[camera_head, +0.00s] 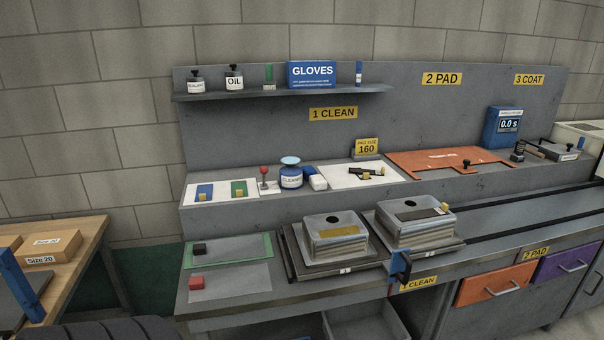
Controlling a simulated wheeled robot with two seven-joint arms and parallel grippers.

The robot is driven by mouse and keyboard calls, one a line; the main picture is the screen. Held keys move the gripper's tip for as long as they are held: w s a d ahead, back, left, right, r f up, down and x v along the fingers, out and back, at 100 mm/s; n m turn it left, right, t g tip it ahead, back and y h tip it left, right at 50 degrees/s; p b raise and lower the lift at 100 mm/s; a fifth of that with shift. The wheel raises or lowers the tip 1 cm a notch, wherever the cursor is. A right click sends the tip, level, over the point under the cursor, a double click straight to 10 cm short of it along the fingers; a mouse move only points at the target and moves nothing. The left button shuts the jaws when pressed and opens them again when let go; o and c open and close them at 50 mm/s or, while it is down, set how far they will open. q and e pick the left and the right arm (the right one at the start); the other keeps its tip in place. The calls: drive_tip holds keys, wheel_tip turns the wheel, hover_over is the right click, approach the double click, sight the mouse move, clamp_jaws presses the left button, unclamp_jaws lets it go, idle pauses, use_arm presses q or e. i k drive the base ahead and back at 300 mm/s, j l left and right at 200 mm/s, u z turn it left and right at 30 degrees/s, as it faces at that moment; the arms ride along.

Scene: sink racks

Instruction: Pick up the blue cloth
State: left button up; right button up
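A flat blue cloth (204,191) lies on a white mat (221,199) at the left end of the raised back ledge. A small yellow block sits at its lower part. A similar green cloth (239,187) lies just to its right on the same mat, also with a yellow block. Nothing covers most of the blue cloth. Neither of my grippers can be made out in the head view, and nothing is touching the cloth.
A red-knobbed stand (264,175) and a blue-lidded cleaner jar (291,174) stand right of the mat. A shelf (281,92) with bottles and a gloves box hangs above. A grey pad (230,287) lies on the lower counter.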

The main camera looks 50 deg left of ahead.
sight(308, 171)
drive_tip(key=u, duration=1.4)
